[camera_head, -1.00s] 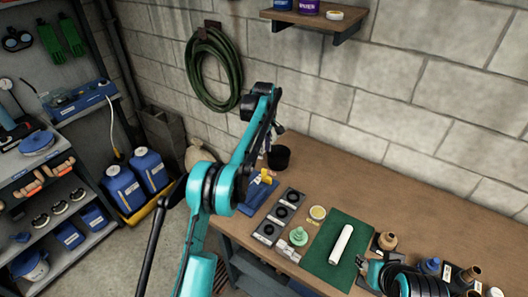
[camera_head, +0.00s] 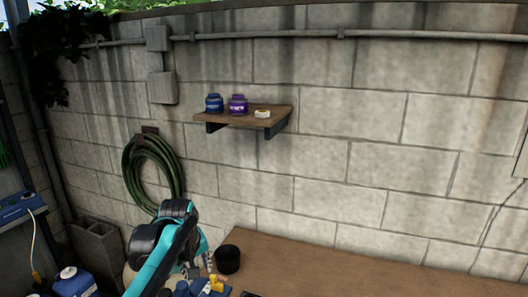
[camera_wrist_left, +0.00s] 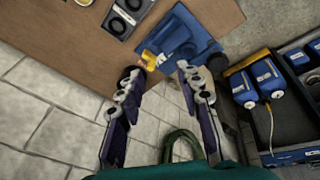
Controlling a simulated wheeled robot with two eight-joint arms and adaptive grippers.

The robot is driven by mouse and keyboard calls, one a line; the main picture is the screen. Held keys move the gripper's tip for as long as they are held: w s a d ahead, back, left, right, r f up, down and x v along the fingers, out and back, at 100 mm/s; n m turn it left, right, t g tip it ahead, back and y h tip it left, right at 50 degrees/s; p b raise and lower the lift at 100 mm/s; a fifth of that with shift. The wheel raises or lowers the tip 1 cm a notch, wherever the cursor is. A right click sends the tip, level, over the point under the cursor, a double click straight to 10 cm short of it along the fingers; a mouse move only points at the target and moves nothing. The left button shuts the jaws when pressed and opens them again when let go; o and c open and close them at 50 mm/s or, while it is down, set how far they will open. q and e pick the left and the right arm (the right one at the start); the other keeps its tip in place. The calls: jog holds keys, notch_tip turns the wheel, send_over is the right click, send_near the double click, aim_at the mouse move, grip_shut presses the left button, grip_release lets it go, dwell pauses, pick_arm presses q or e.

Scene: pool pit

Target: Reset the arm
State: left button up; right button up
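My left arm (camera_head: 160,252) comes up from the bottom of the head view, left of the table's far corner. In the left wrist view my left gripper (camera_wrist_left: 159,76) has its two fingers spread apart with nothing between them. Beyond the fingertips, a blue stand (camera_wrist_left: 193,42) with a yellow piece (camera_wrist_left: 152,58) is on the wooden table (camera_wrist_left: 62,50). The yellow piece (camera_head: 214,284) also shows at the bottom of the head view. My right gripper is not in view.
A black cup (camera_head: 228,260) stands at the table's far left corner. A wall shelf (camera_head: 243,119) holds blue and purple jars. A green hose (camera_head: 153,172) hangs on the wall. The visible tabletop (camera_head: 330,272) is mostly clear.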

pick_arm(q)
jog(key=s+f+m+t+b, duration=0.1)
jog(key=s+f+m, duration=0.2)
jog(key=s+f, duration=0.3)
jog(key=s+f+m+t+b, duration=0.2)
jog(key=s+f+m, duration=0.2)
jog(key=s, duration=1.2)
notch_tip(320, 180, down, 2)
jog(key=shift+s+d+f+t, duration=0.1)
jog(key=shift+s+d+t, duration=0.1)
jog(key=shift+d+t, duration=0.1)
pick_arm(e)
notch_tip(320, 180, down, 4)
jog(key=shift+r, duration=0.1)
